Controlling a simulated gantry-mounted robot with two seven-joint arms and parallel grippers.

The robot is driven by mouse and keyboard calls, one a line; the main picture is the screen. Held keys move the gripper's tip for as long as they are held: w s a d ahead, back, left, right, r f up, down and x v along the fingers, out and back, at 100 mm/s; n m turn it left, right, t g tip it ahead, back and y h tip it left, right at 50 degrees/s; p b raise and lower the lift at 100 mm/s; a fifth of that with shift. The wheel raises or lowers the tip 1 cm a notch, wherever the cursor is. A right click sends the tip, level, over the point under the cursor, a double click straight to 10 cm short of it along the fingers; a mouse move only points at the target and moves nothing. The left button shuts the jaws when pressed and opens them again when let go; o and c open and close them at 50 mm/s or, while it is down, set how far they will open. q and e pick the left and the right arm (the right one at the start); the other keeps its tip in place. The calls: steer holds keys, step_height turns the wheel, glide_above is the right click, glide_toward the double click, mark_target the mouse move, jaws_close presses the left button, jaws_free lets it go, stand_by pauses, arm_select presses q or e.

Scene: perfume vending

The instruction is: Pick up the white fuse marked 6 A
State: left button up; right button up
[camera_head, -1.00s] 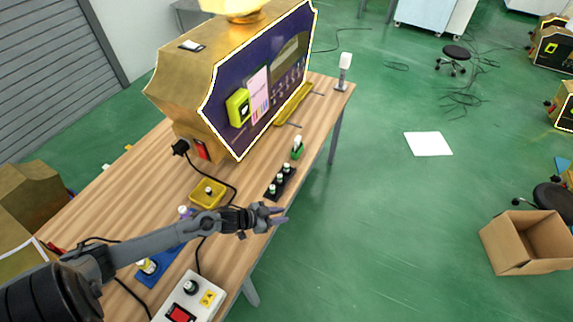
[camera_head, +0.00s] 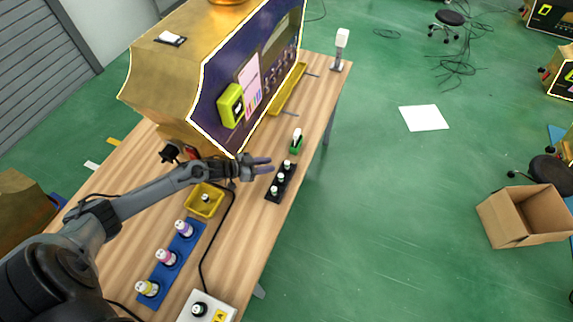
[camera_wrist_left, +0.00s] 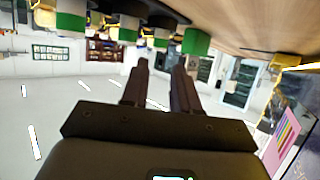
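The marking 6 A cannot be read on any piece, so I cannot tell which is the named fuse. In the head view a black rack (camera_head: 271,196) holds several small white-topped pieces with green bands. Beyond it stands a white piece (camera_head: 297,134) in a green holder (camera_head: 296,146). My left gripper (camera_head: 266,165) is just left of the rack's far end, empty. In the left wrist view its fingers (camera_wrist_left: 161,66) are apart with nothing between them. The green-and-white pieces (camera_wrist_left: 158,38) show upside down at the top there, clear of the fingers. My right gripper is not in view.
A gold machine (camera_head: 160,70) with a dark front stands at the back of the wooden table (camera_head: 235,245). A yellow tray (camera_head: 204,214) and a blue rack (camera_head: 152,300) with several bottles lie below the left arm. A black cable crosses the table.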

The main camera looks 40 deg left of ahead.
mark_target(286, 163)
arm_select(q)
steer(key=shift+b+x, duration=0.8)
steer(key=shift+x, duration=2.6)
steer(key=shift+f, duration=0.1)
jaws_close()
steer(key=shift+r, duration=0.2)
